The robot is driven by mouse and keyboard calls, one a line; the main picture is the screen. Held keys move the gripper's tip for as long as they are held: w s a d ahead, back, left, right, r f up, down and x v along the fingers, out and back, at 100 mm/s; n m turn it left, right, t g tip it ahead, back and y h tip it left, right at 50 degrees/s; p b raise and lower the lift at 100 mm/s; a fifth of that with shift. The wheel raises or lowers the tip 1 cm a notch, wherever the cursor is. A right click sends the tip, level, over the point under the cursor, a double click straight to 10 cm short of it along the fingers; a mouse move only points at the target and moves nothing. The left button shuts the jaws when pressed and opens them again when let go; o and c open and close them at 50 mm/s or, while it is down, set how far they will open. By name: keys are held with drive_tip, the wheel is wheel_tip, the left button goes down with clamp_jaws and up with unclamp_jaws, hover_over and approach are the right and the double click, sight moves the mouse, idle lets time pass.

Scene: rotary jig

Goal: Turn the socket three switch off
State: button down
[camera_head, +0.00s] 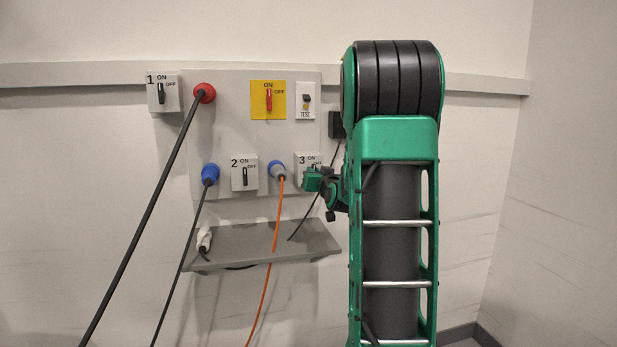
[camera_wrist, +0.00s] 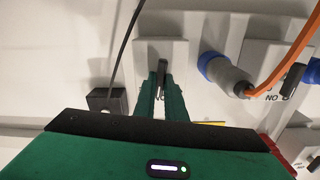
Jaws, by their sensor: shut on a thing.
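The socket three switch is a pale box (camera_head: 302,158) marked 3, ON and OFF at the lower right of the wall panel. In the wrist view its plate (camera_wrist: 177,50) appears upside down, with the ON letters beside my fingers. Its dark handle (camera_wrist: 162,68) stands between my two green fingertips and runs roughly upright in that view. My gripper (camera_wrist: 161,84) is shut on this handle. In the head view my gripper (camera_head: 311,174) is at the switch's lower part and hides most of the handle.
A blue-grey plug (camera_head: 278,170) with an orange cable sits just left of switch three. Switch two (camera_head: 244,174) is further left. A grey shelf (camera_head: 262,245) juts out below. A black box (camera_head: 336,124) with a thin cable is at the panel's right edge.

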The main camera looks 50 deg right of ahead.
drive_tip(key=shift+w+a+f+m, duration=0.1)
drive_tip(key=shift+f+m, duration=0.05)
drive_tip(key=shift+m, duration=3.85)
drive_tip(key=shift+f+m, duration=0.1)
drive_tip(key=shift+m, duration=3.9)
drive_tip(key=c, duration=1.8)
unclamp_jaws()
